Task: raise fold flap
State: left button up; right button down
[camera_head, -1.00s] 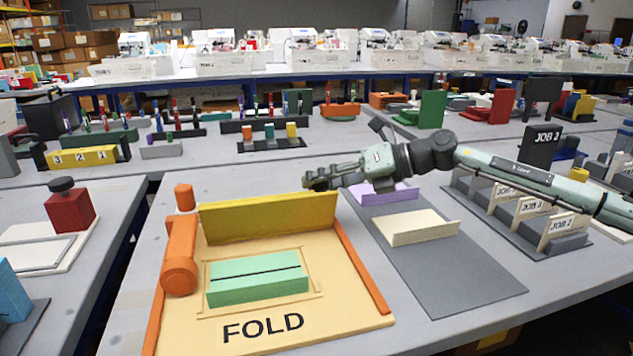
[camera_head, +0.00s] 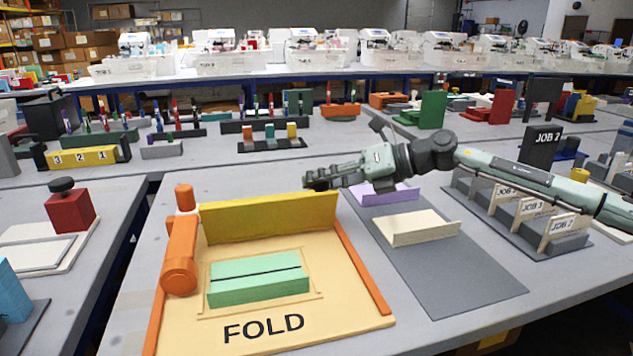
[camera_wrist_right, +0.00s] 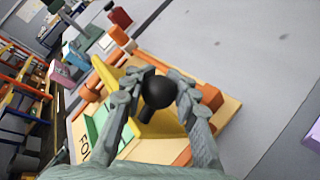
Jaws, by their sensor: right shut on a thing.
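The yellow fold flap (camera_head: 268,217) stands raised, nearly upright, along the back of the tan board (camera_head: 335,325) marked FOLD. In the right wrist view, a black round knob (camera_wrist_right: 158,91) on a short dark stem sits by the yellow flap (camera_wrist_right: 160,122). My right gripper (camera_head: 318,181) is at the flap's upper right corner, its fingers shut around the knob, which also shows in the right wrist view (camera_wrist_right: 159,104). A green block with a dark slit (camera_head: 258,278) lies on the board in front of the flap. My left gripper is not in view.
Orange rails edge the board, with an orange hinge-like post (camera_head: 181,255) at the left. A grey mat (camera_head: 450,280) with a cream holder (camera_head: 417,228) and a lilac holder (camera_head: 385,194) lies to the right. JOB cards (camera_head: 530,207) stand beyond it.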

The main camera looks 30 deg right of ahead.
jog(key=shift+w+d+f, duration=0.1)
jog(key=shift+d+f, duration=0.2)
jog(key=shift+f, duration=0.05)
dwell(0.6)
jog(key=c, duration=1.1)
grip_release()
jog(key=shift+d, duration=0.15)
jog(key=shift+c, duration=0.2)
jog(key=shift+r, duration=0.1)
jog(key=shift+v, duration=0.8)
jog(key=v, duration=1)
jog(key=shift+s, duration=0.2)
